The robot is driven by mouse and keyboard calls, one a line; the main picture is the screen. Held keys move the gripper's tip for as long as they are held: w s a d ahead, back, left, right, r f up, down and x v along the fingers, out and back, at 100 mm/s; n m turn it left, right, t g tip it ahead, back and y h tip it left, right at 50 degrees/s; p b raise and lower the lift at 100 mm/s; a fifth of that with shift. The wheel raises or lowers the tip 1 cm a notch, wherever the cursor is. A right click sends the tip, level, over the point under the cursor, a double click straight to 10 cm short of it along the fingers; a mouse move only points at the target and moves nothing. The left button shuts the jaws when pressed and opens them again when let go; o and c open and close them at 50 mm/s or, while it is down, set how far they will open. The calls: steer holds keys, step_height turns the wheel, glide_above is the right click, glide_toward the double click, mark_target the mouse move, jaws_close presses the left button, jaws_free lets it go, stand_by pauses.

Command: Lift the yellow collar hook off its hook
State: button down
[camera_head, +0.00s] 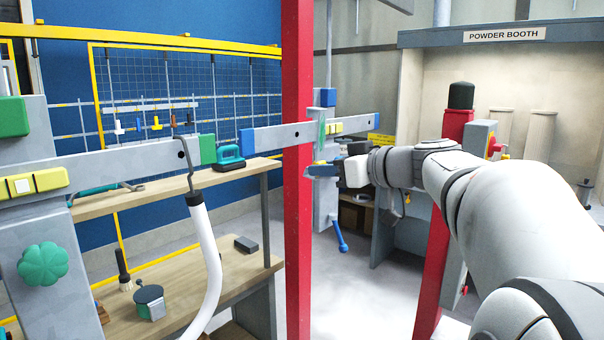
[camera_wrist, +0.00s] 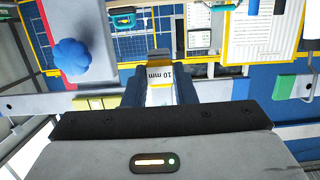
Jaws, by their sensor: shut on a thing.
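A yellow hook-shaped piece (camera_head: 156,123) hangs in a row of small coloured pieces on a rail at the mesh panel, far left of my gripper. My gripper (camera_head: 318,171) is well apart from it, close to the grey beam just right of the red post. The lower part of the block is hidden between the dark fingers. I cannot make out the yellow hook in the wrist view.
A red post (camera_head: 298,230) stands between my gripper and the hook rail (camera_head: 185,103).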

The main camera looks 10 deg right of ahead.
steer(key=shift+b+v, duration=0.5)
steer(key=shift+v, duration=0.75)
